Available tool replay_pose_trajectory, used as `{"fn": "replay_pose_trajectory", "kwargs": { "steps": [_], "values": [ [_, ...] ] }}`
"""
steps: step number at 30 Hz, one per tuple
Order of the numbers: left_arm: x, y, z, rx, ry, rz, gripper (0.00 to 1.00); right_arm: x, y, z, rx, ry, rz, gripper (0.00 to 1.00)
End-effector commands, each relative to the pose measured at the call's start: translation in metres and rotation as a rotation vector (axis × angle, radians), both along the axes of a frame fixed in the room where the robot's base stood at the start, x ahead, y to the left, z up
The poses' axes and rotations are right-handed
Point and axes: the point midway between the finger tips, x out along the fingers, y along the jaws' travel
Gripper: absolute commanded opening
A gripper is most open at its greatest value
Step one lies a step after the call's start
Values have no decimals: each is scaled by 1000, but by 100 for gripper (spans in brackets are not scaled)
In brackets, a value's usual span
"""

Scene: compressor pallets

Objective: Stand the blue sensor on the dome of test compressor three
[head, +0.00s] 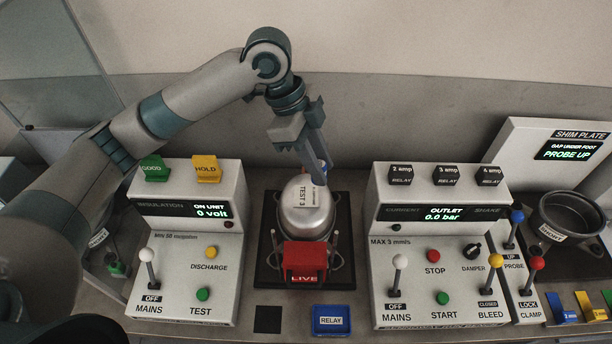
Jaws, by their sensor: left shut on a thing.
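The test compressor (293,222) labelled TEST 3 is a silver dome on a dark square base in the middle of the bench. My left gripper (318,176) reaches down from above and is shut, its fingertips right at the top back of the dome. A small blue piece shows at the fingertips, apparently the blue sensor (325,166); the fingers hide most of it. I cannot tell whether it touches the dome or is just above it. My right gripper is not in view.
A red LIVE block (305,262) stands at the compressor's front. The insulation console (174,275) is on the left, the outlet console (415,262) on the right. A blue RELAY tray (331,333) lies in front. A dark pot (574,222) stands at far right.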

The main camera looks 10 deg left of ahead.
Motion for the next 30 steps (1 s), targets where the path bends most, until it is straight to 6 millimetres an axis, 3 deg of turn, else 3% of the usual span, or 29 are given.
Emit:
{"fn": "replay_pose_trajectory", "kwargs": {
  "steps": [3, 8, 20, 30],
  "values": [
    [-6, 17, -8, 0, 3, 2, 0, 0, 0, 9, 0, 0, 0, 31],
    [-8, 26, -15, -1, -1, -1, 0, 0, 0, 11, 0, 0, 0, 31],
    [-9, 26, -19, -1, 1, 0, 0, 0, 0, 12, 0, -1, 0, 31],
    [-9, 26, -53, -1, 1, 0, 0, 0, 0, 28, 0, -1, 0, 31]
  ]
}}
